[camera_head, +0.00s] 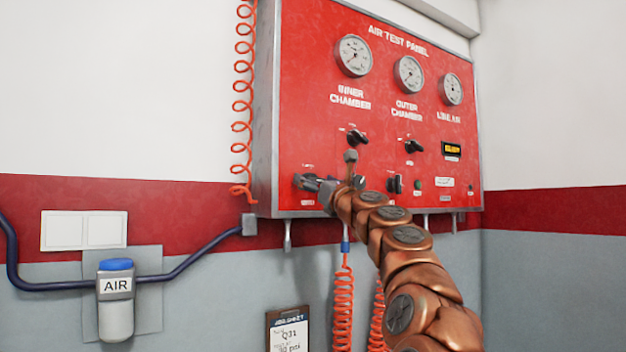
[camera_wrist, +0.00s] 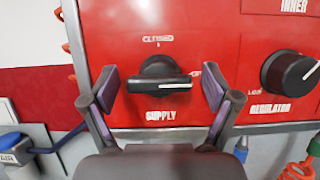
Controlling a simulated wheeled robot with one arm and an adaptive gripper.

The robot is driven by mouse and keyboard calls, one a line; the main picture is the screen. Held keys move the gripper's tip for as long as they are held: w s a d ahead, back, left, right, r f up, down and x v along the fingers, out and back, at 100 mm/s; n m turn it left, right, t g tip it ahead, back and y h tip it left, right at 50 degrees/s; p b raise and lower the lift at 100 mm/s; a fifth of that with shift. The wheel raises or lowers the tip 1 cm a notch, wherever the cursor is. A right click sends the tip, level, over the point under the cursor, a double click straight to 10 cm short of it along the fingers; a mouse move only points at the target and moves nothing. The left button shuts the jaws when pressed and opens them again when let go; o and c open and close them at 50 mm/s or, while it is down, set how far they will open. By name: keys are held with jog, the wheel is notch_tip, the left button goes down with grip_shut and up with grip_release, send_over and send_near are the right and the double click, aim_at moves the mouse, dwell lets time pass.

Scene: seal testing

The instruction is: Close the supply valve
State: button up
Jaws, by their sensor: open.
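The supply valve (camera_wrist: 152,71) is a black knob on the red panel in the wrist view, with "SUPPLY" printed below and "CLOSED" above. The white line on its bar lies roughly horizontal, toward a partly hidden label at the right. My gripper (camera_wrist: 160,92) is open, one finger left of the knob and one right, with visible gaps on both sides. In the head view my gripper (camera_head: 317,184) is at the lower left of the air test panel (camera_head: 300,110) and largely hides the supply valve.
The regulator knob (camera_wrist: 290,74) stands close to the right of my right finger. Other knobs (camera_head: 413,147) and several gauges (camera_head: 353,56) are on the panel. Orange coiled hoses (camera_head: 343,300) hang below it. A job sheet (camera_head: 288,330) and an air unit (camera_head: 115,315) are on the wall.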

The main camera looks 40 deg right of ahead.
dwell(0.3)
jog(key=c, duration=1.2)
jog(key=shift+o, duration=0.2)
jog(key=shift+a+r, duration=0.1)
jog(key=shift+a, duration=0.05)
